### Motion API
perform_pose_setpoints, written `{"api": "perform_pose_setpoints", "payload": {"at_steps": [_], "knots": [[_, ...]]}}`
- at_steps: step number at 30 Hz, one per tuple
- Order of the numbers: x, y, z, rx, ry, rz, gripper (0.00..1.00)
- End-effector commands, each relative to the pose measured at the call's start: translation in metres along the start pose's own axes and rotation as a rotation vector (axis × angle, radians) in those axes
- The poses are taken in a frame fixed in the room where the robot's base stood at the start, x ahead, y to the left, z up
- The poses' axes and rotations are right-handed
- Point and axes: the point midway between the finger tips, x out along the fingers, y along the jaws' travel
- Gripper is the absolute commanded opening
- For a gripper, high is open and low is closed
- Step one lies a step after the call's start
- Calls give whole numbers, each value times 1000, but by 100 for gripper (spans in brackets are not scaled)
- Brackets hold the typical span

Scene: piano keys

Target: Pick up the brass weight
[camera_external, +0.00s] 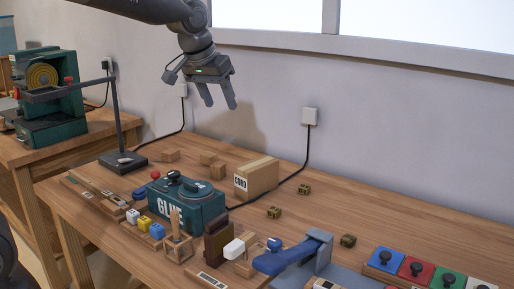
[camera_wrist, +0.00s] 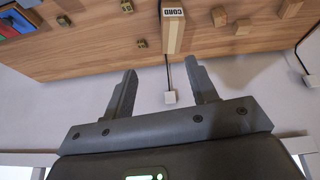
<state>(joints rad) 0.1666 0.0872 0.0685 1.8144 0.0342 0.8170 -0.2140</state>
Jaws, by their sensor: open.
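Three small brass-coloured cubes with dark marks lie on the wooden bench: one right of the CORD box (camera_external: 304,189), one in front of it (camera_external: 273,212), one near the blue lever (camera_external: 348,240). I cannot tell which of them, if any, is the brass weight. In the wrist view, three such cubes show at the upper left, the nearest cube (camera_wrist: 140,43) just left of the box. My gripper (camera_external: 221,105) is open and empty, high above the back of the bench by the wall. Its fingers (camera_wrist: 161,68) show apart in the wrist view, touching nothing.
The CORD box (camera_external: 256,178) stands mid-bench, with a black cable running past it to a wall socket (camera_external: 310,116). A green GLUE box (camera_external: 187,212), a blue lever (camera_external: 285,256) and coloured button panels (camera_external: 416,268) crowd the front. Bench space at the back right is clear.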

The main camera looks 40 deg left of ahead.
Motion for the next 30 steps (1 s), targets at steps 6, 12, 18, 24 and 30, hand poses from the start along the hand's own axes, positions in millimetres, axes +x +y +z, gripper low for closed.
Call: {"api": "perform_pose_setpoints", "payload": {"at_steps": [6, 12, 18, 24, 30], "knots": [[70, 30, -48, -11, -16, -16, 53], [139, 59, -79, -16, -23, -32, 53], [212, 88, -96, -17, -29, -48, 53], [260, 108, -101, -15, -28, -58, 53], [282, 112, -101, -13, -30, -61, 53]]}}
